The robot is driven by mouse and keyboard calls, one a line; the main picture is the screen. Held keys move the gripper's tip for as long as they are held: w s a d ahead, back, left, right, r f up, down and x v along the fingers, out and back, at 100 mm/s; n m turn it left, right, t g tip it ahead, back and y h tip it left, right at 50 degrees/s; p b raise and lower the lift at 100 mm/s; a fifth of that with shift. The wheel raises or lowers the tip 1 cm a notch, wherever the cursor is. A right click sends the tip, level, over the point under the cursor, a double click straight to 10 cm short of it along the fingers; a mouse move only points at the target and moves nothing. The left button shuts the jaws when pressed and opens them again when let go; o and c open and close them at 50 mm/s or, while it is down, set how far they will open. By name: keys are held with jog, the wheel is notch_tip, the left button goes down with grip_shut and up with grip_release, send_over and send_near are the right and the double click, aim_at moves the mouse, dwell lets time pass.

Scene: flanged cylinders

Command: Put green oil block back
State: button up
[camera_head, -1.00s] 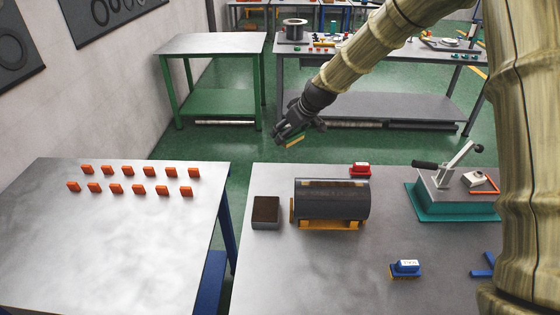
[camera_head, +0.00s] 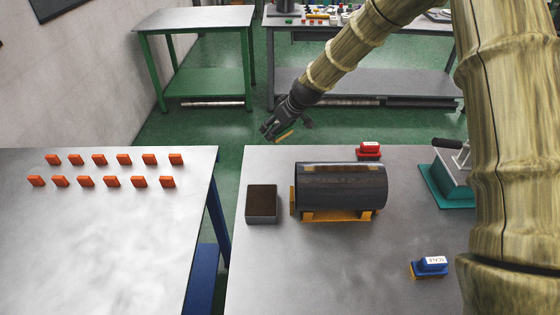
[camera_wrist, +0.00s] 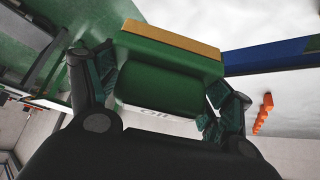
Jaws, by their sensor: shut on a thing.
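My gripper (camera_head: 283,129) is held in the air beyond the far edge of the grey work table, above the green floor. In the wrist view my gripper (camera_wrist: 160,95) is shut on the green oil block (camera_wrist: 165,77), with a finger on each side. The block has a green body, a tan strip along one edge and partly hidden lettering. In the head view only its tan edge (camera_head: 285,136) shows clearly below the fingers. A red block (camera_head: 369,150) stands near the table's far edge, and a blue block with a white label (camera_head: 430,265) stands nearer the front right.
A dark cylinder (camera_head: 345,187) rests on a yellow cradle on the grey table (camera_head: 310,270). A dark-topped box (camera_head: 262,203) sits left of it. A teal-based lever device (camera_head: 450,185) stands right. Several orange pieces (camera_head: 111,182) stand on the left table.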

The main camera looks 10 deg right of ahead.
jog(key=shift+s+f+p, duration=0.15)
jog(key=shift+f+p, duration=0.15)
jog(key=shift+f, duration=0.25)
jog(key=p, duration=0.1)
send_over(273, 153)
jog(key=s+d, duration=0.1)
jog(key=s, duration=0.1)
jog(key=f, duration=0.4)
jog(key=shift+w+d+f, duration=0.15)
jog(key=shift+d, duration=0.05)
jog(key=shift+f+p, duration=0.35)
jog(key=shift+f, duration=0.2)
jog(key=shift+f+p, duration=0.55)
jog(key=shift+f, duration=1.2)
jog(key=shift+f, duration=0.1)
jog(key=o, duration=1)
jog(key=shift+c, duration=0.2)
jog(key=b+v, duration=0.3)
jog(key=v, duration=0.9)
